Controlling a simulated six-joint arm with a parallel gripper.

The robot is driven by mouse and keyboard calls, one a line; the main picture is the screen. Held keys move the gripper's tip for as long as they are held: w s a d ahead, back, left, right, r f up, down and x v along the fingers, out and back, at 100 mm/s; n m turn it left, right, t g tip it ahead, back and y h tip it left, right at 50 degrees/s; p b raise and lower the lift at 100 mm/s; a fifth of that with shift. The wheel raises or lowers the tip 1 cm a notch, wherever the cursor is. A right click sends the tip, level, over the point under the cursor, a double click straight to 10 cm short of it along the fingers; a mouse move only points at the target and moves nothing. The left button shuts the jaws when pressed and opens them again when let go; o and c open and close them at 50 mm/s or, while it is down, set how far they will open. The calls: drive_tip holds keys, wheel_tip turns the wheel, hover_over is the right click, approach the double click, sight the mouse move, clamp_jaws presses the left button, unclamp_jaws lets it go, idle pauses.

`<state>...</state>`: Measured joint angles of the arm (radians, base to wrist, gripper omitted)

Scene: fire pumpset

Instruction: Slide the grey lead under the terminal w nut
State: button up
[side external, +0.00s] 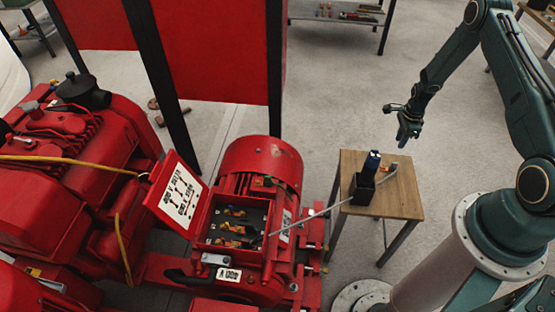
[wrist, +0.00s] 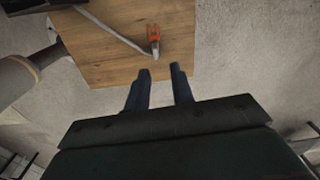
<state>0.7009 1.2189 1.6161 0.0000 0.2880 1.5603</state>
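The grey lead (side external: 328,208) runs from the open terminal box (side external: 212,239) of the red motor across to a small wooden table. In the wrist view the lead (wrist: 112,32) lies over the table top, and its end carries an orange piece (wrist: 154,36). My gripper (side external: 404,146) is above the table's back edge, clear of the lead. In the wrist view my gripper (wrist: 162,70) has its two fingers apart with nothing between them, and the orange end lies just beyond the tips. The box holds several small terminals; I cannot tell which is w.
The wooden table (side external: 408,200) carries a black holder (side external: 362,190) with a dark blue item (side external: 373,160) in it. The box's lid (side external: 177,193) with a printed diagram stands open on the left. Red pump machinery (side external: 60,190) fills the left.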

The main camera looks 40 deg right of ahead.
sight(395, 163)
drive_tip(key=f, duration=0.1)
drive_tip(key=s+f, duration=0.1)
drive_tip(key=f+m, duration=0.1)
drive_tip(key=shift+s+d+f, duration=0.2)
drive_tip(key=shift+s+f, duration=0.1)
drive_tip(key=shift+f, duration=0.1)
drive_tip(key=shift+f, duration=3.3)
clamp_jaws()
